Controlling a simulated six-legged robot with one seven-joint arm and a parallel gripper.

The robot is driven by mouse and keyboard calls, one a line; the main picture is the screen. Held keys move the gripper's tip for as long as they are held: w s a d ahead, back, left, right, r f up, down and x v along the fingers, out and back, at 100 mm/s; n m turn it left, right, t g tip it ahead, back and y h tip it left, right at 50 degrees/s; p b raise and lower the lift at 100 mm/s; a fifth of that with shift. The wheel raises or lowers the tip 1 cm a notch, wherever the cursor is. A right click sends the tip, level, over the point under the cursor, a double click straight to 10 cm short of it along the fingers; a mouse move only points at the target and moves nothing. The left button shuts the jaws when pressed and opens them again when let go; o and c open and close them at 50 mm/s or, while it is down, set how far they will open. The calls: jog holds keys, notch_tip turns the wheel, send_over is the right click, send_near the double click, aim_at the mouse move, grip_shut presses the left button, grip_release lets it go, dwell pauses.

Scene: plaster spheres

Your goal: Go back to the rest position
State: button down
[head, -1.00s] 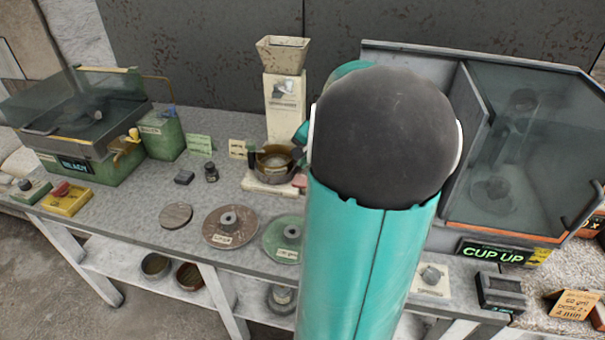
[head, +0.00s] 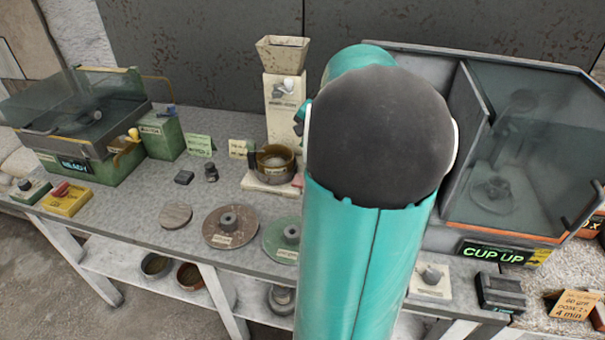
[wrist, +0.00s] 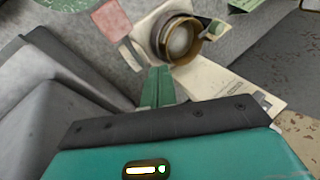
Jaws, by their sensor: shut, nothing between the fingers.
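My gripper (wrist: 158,88) shows in the wrist view as narrow green fingers held together, shut and empty. Its tips point toward the brass-coloured bowl (wrist: 182,40) on the cream mixer-like machine (head: 282,100), and look apart from it. In the head view my teal arm with its large dark joint fills the middle and hides most of the gripper; only a small teal part shows beside the machine's column. The bowl (head: 275,162) stands on the machine's base with something pale inside.
A glass-fronted cabinet (head: 530,150) stands right of my arm. A green-and-grey lidded machine (head: 90,125) is at the left. Brown (head: 230,227) and green (head: 284,238) discs lie near the bench front. The bench (head: 130,195) has free room at left centre.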

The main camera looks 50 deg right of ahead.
dwell(0.7)
jog(key=w+a+r+n, duration=0.1)
jog(key=a+n, duration=0.2)
jog(key=a, duration=0.5)
jog(key=w+a+r+n+g, duration=0.1)
jog(key=a+r+n, duration=0.1)
jog(key=a, duration=0.6)
jog(key=w+a+r+n, duration=0.1)
jog(key=a+n, duration=0.2)
jog(key=a, duration=0.6)
jog(key=s+a+n, duration=0.4)
jog(key=s+a, duration=0.1)
jog(key=a, duration=0.3)
jog(key=s+a+n, duration=0.4)
jog(key=s+a, duration=0.1)
jog(key=a, duration=0.3)
jog(key=shift+a+f+t+y, duration=0.25)
jog(key=shift+f+t+y, duration=0.05)
jog(key=shift+t+y, duration=0.1)
